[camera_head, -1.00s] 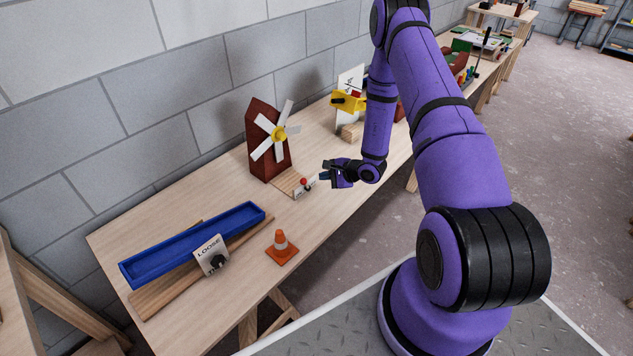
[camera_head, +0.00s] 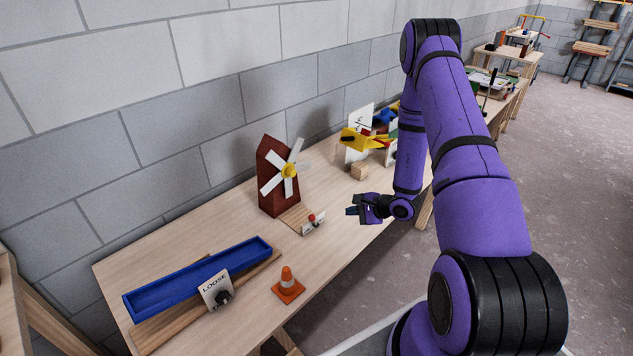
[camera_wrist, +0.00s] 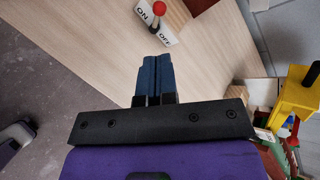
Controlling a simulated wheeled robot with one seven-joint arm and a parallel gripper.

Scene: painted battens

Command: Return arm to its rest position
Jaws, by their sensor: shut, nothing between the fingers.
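My purple arm (camera_head: 467,170) reaches over the bench from the right in the head view. My gripper (camera_head: 352,211) hangs near the bench's front edge, to the right of the small ON/OFF switch (camera_head: 312,223) with its red knob, and apart from it. In the wrist view my gripper (camera_wrist: 155,62) has its blue fingers together with nothing between them. The switch also shows there (camera_wrist: 157,20), just beyond the fingertips.
A red windmill (camera_head: 276,180) stands behind the switch. A blue tray (camera_head: 200,280), a LOOSE sign (camera_head: 215,290) and an orange cone (camera_head: 288,286) are at the left. A yellow toy (camera_head: 360,139) and wooden blocks (camera_head: 360,172) are behind my gripper.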

